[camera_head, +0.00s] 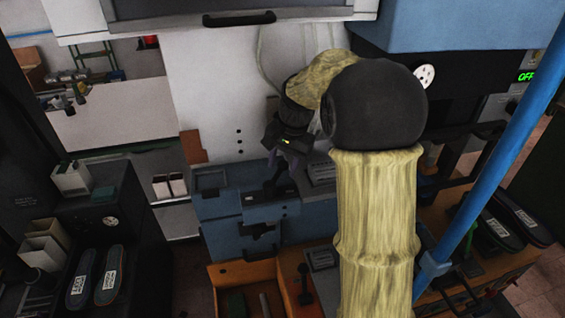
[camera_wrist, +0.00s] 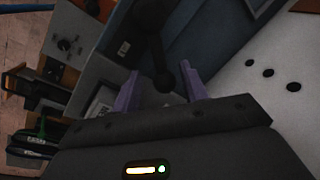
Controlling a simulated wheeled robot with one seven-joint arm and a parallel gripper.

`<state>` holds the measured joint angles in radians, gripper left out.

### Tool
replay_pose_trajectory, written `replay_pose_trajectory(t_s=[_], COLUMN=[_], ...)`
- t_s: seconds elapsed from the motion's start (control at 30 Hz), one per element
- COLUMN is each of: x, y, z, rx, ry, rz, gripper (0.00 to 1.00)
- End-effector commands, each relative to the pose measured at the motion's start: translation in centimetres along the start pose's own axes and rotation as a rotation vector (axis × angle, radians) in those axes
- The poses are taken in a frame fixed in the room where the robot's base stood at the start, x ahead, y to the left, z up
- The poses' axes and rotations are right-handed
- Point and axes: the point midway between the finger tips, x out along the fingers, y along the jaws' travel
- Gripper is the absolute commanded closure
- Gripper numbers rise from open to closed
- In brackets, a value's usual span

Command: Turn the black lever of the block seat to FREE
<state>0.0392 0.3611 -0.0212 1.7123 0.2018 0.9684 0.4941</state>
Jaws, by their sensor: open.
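My gripper (camera_head: 282,160) hangs over the blue machine body in the head view, pointing down. In the wrist view its two purple fingers (camera_wrist: 160,72) are spread apart. A black lever (camera_wrist: 152,40) with a rounded end reaches down between the fingers in that view, apparently not clamped. In the head view a dark part, seemingly the lever (camera_head: 277,181), shows just below the fingertips. I cannot tell whether a finger touches it. A label plate (camera_head: 321,173) lies to the right of the gripper; its words are too small to read. The lever's pivot is unclear.
The blue machine body (camera_head: 222,213) stands beneath my gripper, beside a white panel (camera_head: 212,100). An orange tray (camera_head: 238,276) is in front. A blue pole (camera_head: 495,150) slants at right. Shoe insoles (camera_head: 82,275) lie at lower left.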

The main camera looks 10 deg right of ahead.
Motion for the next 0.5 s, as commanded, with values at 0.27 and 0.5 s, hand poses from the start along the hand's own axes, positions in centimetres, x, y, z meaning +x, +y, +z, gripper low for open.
replay_pose_trajectory(t_s=[0.27, 0.5], x=[1.05, 0.97], y=[-0.23, -0.03], z=[0.2, 0.04], rx=[-0.006, -0.001], ry=[-0.001, 0.0], rz=[0.0, 0.0], gripper=[0.56, 0.82])
